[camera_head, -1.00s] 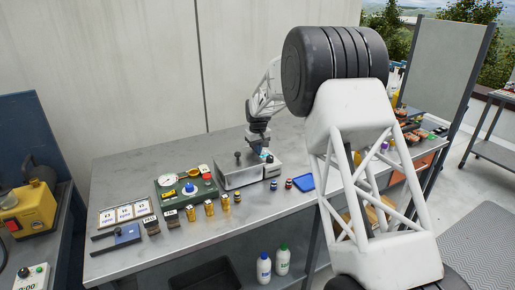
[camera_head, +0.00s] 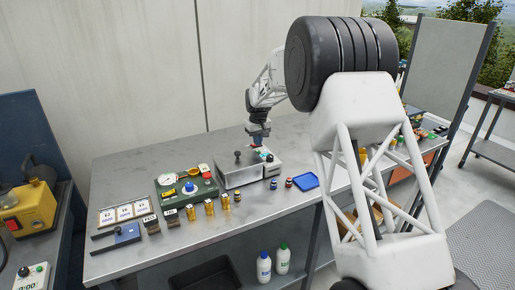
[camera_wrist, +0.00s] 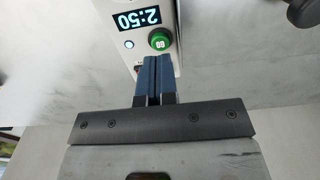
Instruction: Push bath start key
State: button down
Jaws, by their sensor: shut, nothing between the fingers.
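The bath is a silver metal box (camera_head: 236,176) on the bench in the head view, with a black knob on its lid. In the wrist view, its control panel (camera_wrist: 172,56) shows a round green key (camera_wrist: 159,40) with a white mark. Beside the key are a lit display (camera_wrist: 138,18) reading 2:50, upside down, and a small glowing bluish-white light (camera_wrist: 129,44). My gripper (camera_wrist: 153,57) is shut and empty, its blue fingertips just below the green key in the picture. They look apart from it. In the head view my gripper (camera_head: 259,145) is above the panel end.
A green case (camera_head: 187,190) with a gauge, several small brass pieces and cards stand left of the bath. Small jars (camera_head: 289,183) and a blue tray (camera_head: 306,180) lie to its right. The bench behind the bath is clear.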

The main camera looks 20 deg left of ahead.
aim_at(258, 151)
notch_tip(258, 151, up, 10)
jog(key=shift+f, duration=0.2)
jog(key=shift+d, duration=0.1)
dwell(0.6)
jog(key=shift+s+d, duration=0.1)
jog(key=s+d+r+m, duration=0.1)
jog(key=s+d+r, duration=0.4)
jog(key=d, duration=0.4)
jog(key=s+d+r+m, duration=0.1)
jog(key=s+d+r, duration=0.4)
jog(key=d, duration=0.4)
jog(key=s+d+r+m+t, duration=0.1)
jog(key=s+d+r+m, duration=0.25)
jog(key=s+d, duration=1.15)
jog(key=s+d+f+m, duration=0.1)
jog(key=s+d, duration=0.4)
jog(key=s, duration=0.6)
jog(key=s+d+f+m+t, duration=0.1)
jog(key=s+d+f, duration=0.3)
jog(key=s, duration=0.7)
jog(key=s+d+f+m, duration=0.1)
jog(key=s+d+f, duration=0.2)
jog(key=s+d, duration=0.4)
jog(key=s, duration=0.5)
jog(key=shift+d+m, duration=0.25)
jog(key=shift+m, duration=0.1)
